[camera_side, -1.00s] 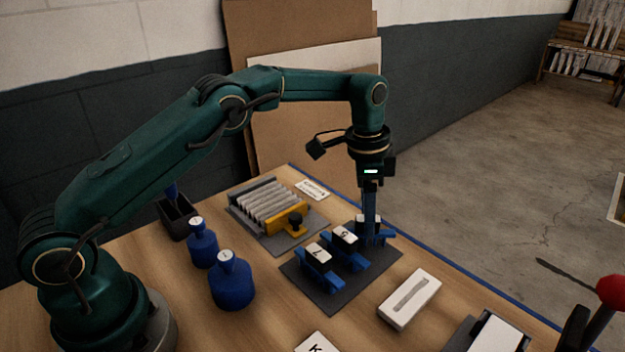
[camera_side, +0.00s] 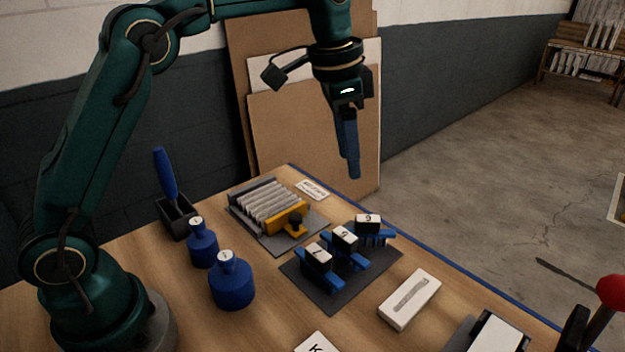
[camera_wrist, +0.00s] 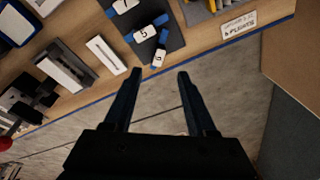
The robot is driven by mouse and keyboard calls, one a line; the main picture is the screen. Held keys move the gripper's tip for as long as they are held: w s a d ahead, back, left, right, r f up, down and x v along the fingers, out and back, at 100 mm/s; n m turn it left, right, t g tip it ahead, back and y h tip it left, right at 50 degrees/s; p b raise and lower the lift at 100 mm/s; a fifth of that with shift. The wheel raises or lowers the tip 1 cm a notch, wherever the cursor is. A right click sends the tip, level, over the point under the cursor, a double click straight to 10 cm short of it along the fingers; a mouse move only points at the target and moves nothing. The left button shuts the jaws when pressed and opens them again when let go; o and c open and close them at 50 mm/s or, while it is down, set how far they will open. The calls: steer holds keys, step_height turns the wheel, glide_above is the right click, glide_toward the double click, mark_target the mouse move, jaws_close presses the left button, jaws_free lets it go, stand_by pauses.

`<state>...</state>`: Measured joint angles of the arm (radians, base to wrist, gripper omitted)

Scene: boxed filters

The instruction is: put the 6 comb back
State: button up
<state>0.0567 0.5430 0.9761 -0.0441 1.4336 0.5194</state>
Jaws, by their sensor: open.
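The 6 comb (camera_side: 367,219) is blue with a white-topped dark block and stands at the far right end of the dark mat (camera_side: 333,297). Its label is small and hard to read from the side. In the wrist view it shows as a small labelled piece (camera_wrist: 158,58) beyond my fingertips. The 5 comb (camera_side: 345,236) and the 7 comb (camera_side: 317,253) stand beside it in a row. My gripper (camera_side: 354,176) is raised above and behind the row, clear of the combs. In the wrist view its two fingers (camera_wrist: 159,74) are apart with nothing between them.
A pleated filter (camera_side: 268,206) sits in a fixture with a yellow clamp (camera_side: 291,216). A card (camera_side: 312,190) lies behind it. Blue bottles (camera_side: 232,282) and a dark holder (camera_side: 176,217) with a blue-handled tool stand left. A white slotted block (camera_side: 410,298) lies right of the mat. Boards lean behind the table.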

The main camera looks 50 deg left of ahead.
steer(key=s+a+r+n+t, duration=0.1)
steer(key=s+r+n, duration=0.15)
steer(key=s, duration=0.45)
steer(key=s+a+f+n+t, duration=0.1)
steer(key=s+f+n, duration=0.1)
steer(key=s, duration=0.5)
steer(key=s+a+f+n+t, duration=0.1)
steer(key=s+f+n, duration=0.1)
steer(key=s, duration=0.4)
steer(key=shift+s+f+y, duration=0.3)
steer(key=shift+s+f, duration=0.1)
steer(key=shift+f, duration=0.1)
